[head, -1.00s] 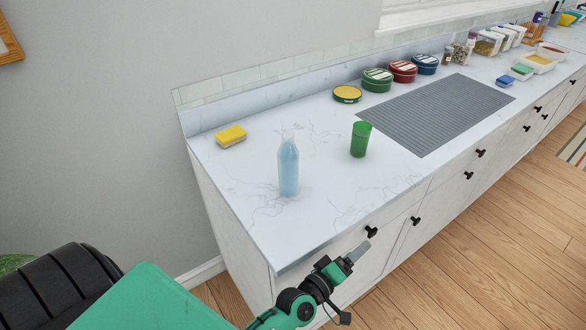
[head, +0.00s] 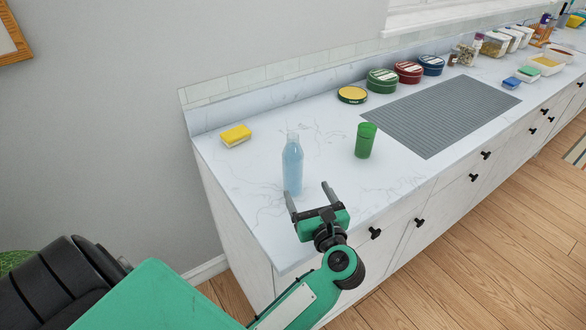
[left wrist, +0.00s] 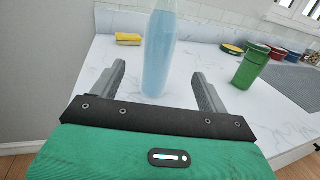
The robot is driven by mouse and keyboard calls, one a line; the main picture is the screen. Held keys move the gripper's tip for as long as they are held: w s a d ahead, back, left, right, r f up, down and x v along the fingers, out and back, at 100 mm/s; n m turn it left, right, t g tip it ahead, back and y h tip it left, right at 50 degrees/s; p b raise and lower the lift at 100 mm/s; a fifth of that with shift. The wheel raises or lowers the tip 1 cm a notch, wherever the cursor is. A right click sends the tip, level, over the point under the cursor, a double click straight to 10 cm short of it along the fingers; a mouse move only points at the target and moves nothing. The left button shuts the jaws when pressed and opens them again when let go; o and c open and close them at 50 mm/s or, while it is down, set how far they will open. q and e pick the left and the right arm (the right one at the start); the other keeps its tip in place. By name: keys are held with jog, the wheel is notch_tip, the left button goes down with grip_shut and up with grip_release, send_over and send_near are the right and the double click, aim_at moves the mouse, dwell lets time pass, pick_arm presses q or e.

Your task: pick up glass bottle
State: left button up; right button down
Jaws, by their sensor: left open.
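A light blue glass bottle (head: 293,166) stands upright on the marble counter near its left end. My left gripper (head: 309,190) is open just in front of the bottle, over the counter's front part. In the left wrist view the bottle (left wrist: 159,52) rises between the two spread fingers (left wrist: 160,84), slightly nearer the left finger. Its top is cut off there, and I cannot tell whether the fingertips reach past its sides. Nothing is held. My right gripper is not in view.
A green cup (head: 365,141) stands right of the bottle, and a yellow sponge (head: 236,135) lies behind it to the left. Round tins (head: 382,81) and a grey ribbed mat (head: 440,112) are further right. The counter around the bottle is clear.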

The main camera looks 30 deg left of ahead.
aim_at(297, 171)
pick_arm(q)
jog(key=p+x, duration=0.2)
jog(key=x, duration=0.6)
jog(key=shift+w+a+f+p, duration=0.1)
jog(key=shift+a+f+p, duration=0.05)
jog(key=shift+a+p, duration=0.2)
jog(key=shift+w+a+p, duration=0.3)
jog(key=shift+w+p, duration=0.05)
jog(key=shift+p, duration=0.1)
jog(key=x, duration=0.1)
jog(key=p+x, duration=0.1)
jog(key=x, duration=0.1)
jog(key=shift+w+a+f+p, duration=0.15)
jog(key=shift+f+p, duration=0.1)
jog(key=shift+p, duration=0.15)
jog(key=shift+w+a+f, duration=0.15)
jog(key=shift+w+a, duration=0.05)
jog(key=shift+a, duration=0.15)
jog(key=c, duration=1.4)
jog(key=shift+c, duration=0.2)
notch_tip(297, 171, up, 20)
jog(key=b, duration=0.3)
